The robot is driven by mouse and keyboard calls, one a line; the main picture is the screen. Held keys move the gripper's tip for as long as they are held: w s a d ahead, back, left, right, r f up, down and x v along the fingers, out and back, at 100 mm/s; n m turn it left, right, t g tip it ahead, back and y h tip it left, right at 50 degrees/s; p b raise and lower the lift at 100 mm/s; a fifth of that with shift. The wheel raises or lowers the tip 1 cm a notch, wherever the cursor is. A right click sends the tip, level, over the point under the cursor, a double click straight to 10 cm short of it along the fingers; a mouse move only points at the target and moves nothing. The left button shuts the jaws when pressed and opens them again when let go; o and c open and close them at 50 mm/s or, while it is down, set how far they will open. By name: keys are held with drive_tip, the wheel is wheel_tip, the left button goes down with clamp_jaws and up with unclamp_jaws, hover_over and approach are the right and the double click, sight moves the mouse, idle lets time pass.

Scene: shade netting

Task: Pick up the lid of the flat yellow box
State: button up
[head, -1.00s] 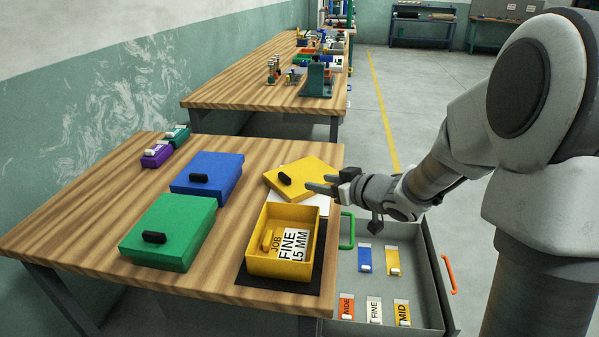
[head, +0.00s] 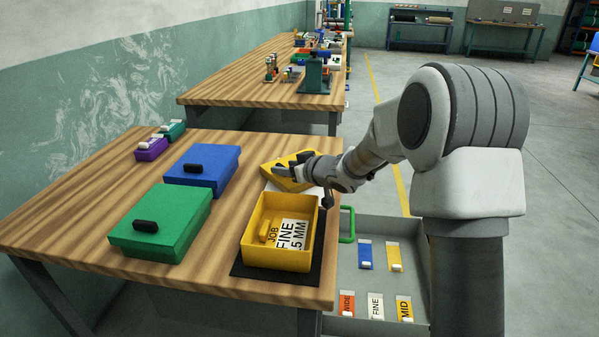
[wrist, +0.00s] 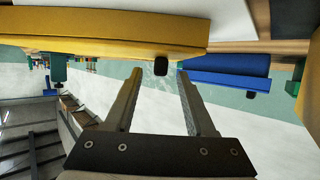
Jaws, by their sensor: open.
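The yellow lid (head: 271,172) lies apart from its box, behind it on a white sheet near the table's right edge. Its black handle shows in the wrist view (wrist: 160,66), just beyond and between the fingertips. The lid's yellow side (wrist: 90,40) spans the top left there. My gripper (head: 285,165) is open, its fingers over the lid and hiding the handle in the head view; in the wrist view the gripper (wrist: 158,78) is empty. The flat yellow box (head: 249,238) stands open on a dark mat and holds a yellow piece and a label.
A green box (head: 165,218) and a blue box (head: 203,167), both lidded with black handles, stand to the left. A purple box (head: 151,150) is farther back. An open grey drawer (head: 380,272) with several tags juts out at the right.

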drive_tip(key=shift+x, duration=1.35)
clamp_jaws()
